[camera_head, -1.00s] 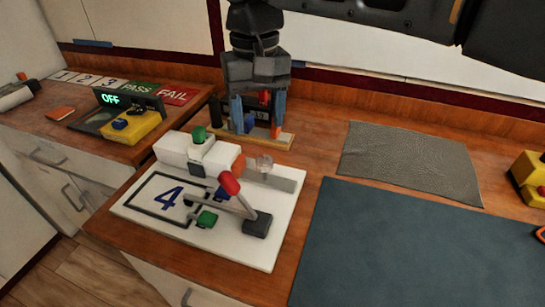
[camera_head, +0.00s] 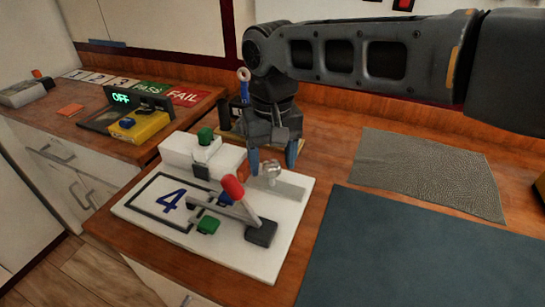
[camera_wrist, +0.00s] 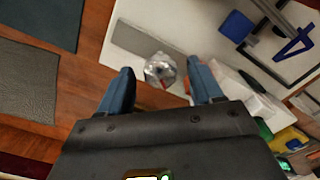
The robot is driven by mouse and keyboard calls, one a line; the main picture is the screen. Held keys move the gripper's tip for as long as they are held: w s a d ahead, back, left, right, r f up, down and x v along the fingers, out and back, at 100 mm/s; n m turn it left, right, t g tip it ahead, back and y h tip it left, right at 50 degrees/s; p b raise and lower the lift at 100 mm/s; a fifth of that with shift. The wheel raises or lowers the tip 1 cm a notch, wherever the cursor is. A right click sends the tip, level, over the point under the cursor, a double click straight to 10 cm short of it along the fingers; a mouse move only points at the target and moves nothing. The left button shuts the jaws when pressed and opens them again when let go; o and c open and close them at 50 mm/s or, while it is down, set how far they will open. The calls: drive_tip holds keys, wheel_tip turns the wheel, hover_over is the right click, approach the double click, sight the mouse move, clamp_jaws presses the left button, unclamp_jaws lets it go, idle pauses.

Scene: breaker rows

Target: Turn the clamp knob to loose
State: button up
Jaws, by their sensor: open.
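A clear, silvery knob (camera_head: 270,172), which looks like the clamp knob, stands on a grey strip at the back right of the white fixture board (camera_head: 262,262). It also shows in the wrist view (camera_wrist: 160,69). My gripper (camera_head: 272,160) is open, with its blue fingers pointing down at the knob. In the wrist view the knob appears between the fingertips (camera_wrist: 160,73), with a gap on each side. I cannot tell whether the fingertips reach down to its height. A small red part shows just beside the knob. Any marking for loose is not readable.
A red-handled lever (camera_head: 233,187) rises in front of the knob, with a green block (camera_head: 208,225) near it. A white block with a green button (camera_head: 205,136) stands to the left. A grey mat (camera_head: 430,170) and blue mat (camera_head: 400,250) lie flat at right.

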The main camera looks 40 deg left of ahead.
drive_tip(key=shift+f, duration=0.1)
drive_tip(key=c, duration=1.1)
drive_tip(key=shift+o, duration=0.2)
